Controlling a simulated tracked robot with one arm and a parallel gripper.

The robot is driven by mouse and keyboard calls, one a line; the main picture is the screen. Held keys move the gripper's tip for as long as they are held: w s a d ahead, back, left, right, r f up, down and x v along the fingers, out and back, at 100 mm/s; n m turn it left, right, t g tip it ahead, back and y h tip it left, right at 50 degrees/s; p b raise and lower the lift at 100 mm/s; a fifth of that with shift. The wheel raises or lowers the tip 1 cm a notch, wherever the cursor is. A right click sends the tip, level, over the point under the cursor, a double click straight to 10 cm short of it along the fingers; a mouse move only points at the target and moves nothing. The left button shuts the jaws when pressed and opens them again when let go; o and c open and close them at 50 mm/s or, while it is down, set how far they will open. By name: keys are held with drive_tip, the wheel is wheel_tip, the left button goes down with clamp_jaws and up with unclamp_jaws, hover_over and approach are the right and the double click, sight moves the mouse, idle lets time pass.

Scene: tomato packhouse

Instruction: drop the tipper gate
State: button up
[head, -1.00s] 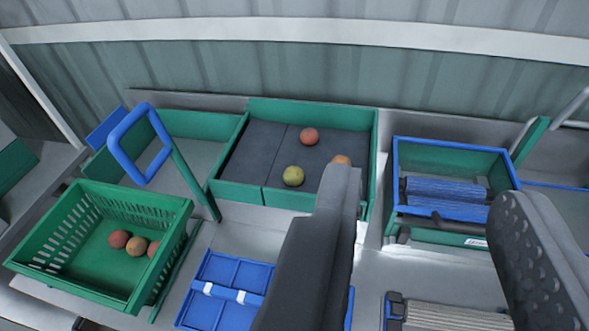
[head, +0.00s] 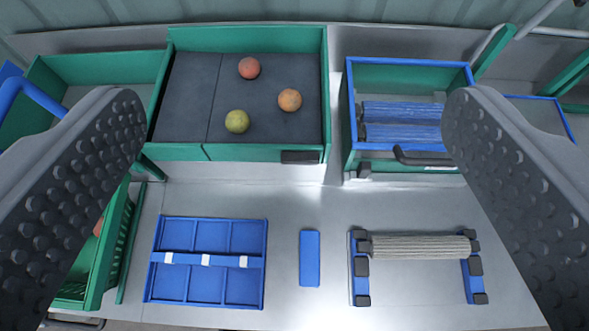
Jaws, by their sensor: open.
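The tipper looks to be the green-walled box (head: 325,95) with a dark grey floor, at upper centre left. Its low front wall (head: 250,153) has a seam left of centre and a black grip (head: 300,157) near its right end. That wall stands upright; which part is the gate I cannot tell for sure. A red tomato (head: 249,68), an orange tomato (head: 290,100) and a yellow-green tomato (head: 237,121) lie on the floor. My gripper (head: 295,105) is open and empty, its studded fingers wide apart on either side of the view.
A blue-rimmed green box (head: 408,62) with blue rollers stands right. A blue tray (head: 207,220), a small blue block (head: 310,258) and a grey roller on blue brackets (head: 420,246) lie in front. A green crate (head: 118,240) and blue loop handle (head: 28,95) are partly hidden at left.

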drive_tip(key=w+f+g+p, duration=0.3)
drive_tip(key=w+p, duration=0.1)
drive_tip(key=w, duration=0.5)
drive_tip(key=g+p, duration=1)
drive_tip(key=p, duration=0.2)
hover_over(300, 159)
wheel_tip(300, 159, down, 22)
wheel_tip(300, 159, down, 13)
drive_tip(key=shift+f+p, duration=0.1)
drive_tip(key=shift+p, duration=1.05)
